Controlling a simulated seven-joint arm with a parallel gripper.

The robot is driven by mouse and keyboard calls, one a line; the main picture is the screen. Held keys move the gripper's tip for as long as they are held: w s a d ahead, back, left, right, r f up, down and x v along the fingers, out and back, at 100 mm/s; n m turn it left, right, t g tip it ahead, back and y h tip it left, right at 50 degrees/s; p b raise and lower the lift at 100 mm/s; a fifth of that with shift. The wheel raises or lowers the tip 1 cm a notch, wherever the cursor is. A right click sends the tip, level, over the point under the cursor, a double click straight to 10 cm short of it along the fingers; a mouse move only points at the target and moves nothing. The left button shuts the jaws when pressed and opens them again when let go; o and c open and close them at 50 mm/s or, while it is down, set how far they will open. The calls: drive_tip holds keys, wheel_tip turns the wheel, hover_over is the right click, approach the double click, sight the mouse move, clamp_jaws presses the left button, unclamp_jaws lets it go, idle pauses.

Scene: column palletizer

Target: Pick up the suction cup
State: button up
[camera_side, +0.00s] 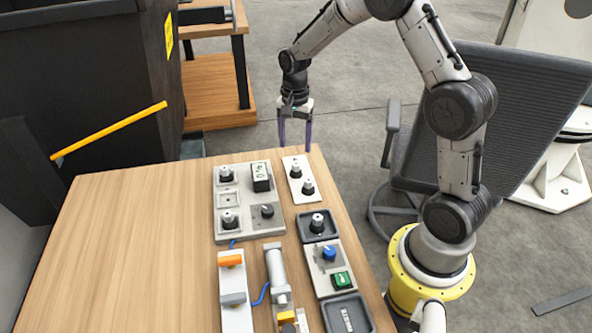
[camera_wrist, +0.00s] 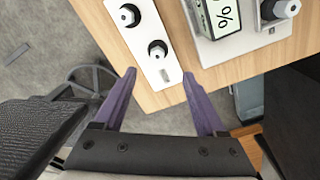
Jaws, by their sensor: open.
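My gripper (camera_side: 295,135) is open and empty, its two purple fingers pointing down near the table's far edge. In the wrist view my gripper (camera_wrist: 158,76) shows its fingers apart, short of a white plate (camera_wrist: 160,71). Two black suction cups with grey metal fittings stand on that plate: one far (camera_side: 296,171) and one nearer (camera_side: 308,187). They also show in the wrist view, one by the fingers (camera_wrist: 157,49) and one farther off (camera_wrist: 129,15). Similar cups stand in the grey holder, one at its back left (camera_side: 226,174) and one at its front left (camera_side: 229,220).
A block marked with a percent sign (camera_side: 261,176) stands beside the white plate. Another similar cup (camera_side: 317,222) sits in a dark tray. A cylinder (camera_side: 275,268) and a blue knob (camera_side: 329,253) lie nearer. The table's left half (camera_side: 130,245) is clear.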

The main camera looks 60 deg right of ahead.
sight(296, 163)
drive_tip(key=shift+s+a+f, duration=0.1)
drive_tip(key=shift+s+f, duration=0.05)
drive_tip(key=shift+f, duration=1.75)
drive_tip(key=shift+s+f, duration=0.15)
drive_tip(key=shift+f, duration=1.75)
clamp_jaws()
